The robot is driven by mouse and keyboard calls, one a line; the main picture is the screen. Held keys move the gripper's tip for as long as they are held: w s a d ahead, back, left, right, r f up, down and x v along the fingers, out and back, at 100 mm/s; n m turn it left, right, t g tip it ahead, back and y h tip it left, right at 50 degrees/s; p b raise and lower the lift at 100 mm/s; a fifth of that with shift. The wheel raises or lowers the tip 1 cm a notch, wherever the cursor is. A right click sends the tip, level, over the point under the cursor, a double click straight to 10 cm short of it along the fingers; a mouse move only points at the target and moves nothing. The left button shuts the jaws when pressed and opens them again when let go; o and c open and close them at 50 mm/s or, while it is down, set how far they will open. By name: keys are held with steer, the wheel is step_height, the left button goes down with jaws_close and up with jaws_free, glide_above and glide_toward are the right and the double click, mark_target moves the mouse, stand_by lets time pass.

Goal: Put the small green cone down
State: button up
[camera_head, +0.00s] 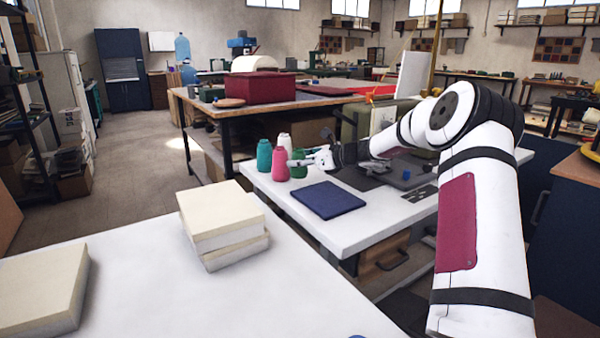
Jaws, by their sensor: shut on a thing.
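The small green cone (299,170) is upright at the far left part of the white table (352,225). My gripper (301,161) reaches it from the right, its fingers closed around the cone and partly covering it. I cannot tell whether the cone's base touches the tabletop or hangs just above it. A teal cone (264,160) and a pink cone (279,165) stand to its left, and a white cone (284,142) stands behind, close by.
A dark blue folded cloth or pad (328,200) lies in front of the cones. A dark machine (405,173) sits to the right, under my arm. A nearer white table (160,300) bears stacked cream blocks (220,212). Bare tabletop shows around the blue pad.

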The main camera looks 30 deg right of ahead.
mark_target(306, 169)
steer(key=shift+w+f, duration=0.2)
steer(key=shift+f, duration=0.1)
steer(key=shift+f+b, duration=0.85)
steer(key=shift+f, duration=0.6)
steer(key=shift+f, duration=0.15)
steer(key=o, duration=1.1)
steer(key=shift+r, duration=0.2)
steer(key=p+v, duration=0.2)
steer(key=v, duration=1)
steer(key=shift+s+a+p, duration=0.1)
steer(key=shift+p, duration=0.25)
